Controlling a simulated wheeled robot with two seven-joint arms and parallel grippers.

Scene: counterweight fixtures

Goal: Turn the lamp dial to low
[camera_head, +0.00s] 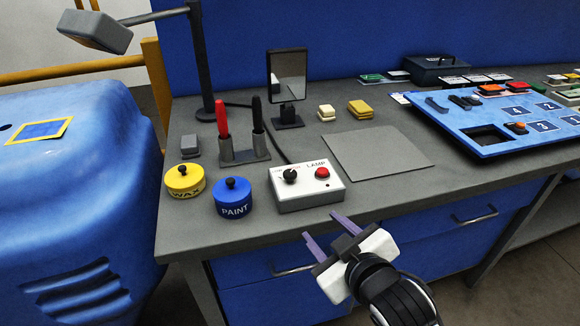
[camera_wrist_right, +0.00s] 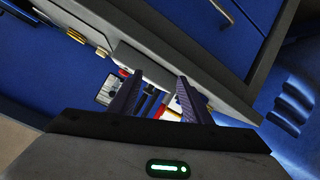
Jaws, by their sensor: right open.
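The lamp control box (camera_head: 307,187) is a white box on the grey counter, marked LAMP. It has a black dial (camera_head: 290,176) at its left and a red button (camera_head: 322,173) at its right. The dial's pointer setting is too small to read. The lamp (camera_head: 98,31) has a grey head on a dark post at the back left. My right gripper (camera_head: 323,231) is open and empty, in front of the counter's edge and apart from the box. Its fingers also show in the right wrist view (camera_wrist_right: 158,90). My left gripper is not in view.
A yellow WAX tin (camera_head: 185,181) and a blue PAINT tin (camera_head: 233,198) stand left of the box. Behind them is a holder (camera_head: 243,152) with a red and a black tool. A grey mat (camera_head: 378,151) lies right of the box. A blue panel (camera_head: 500,128) stands farther right.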

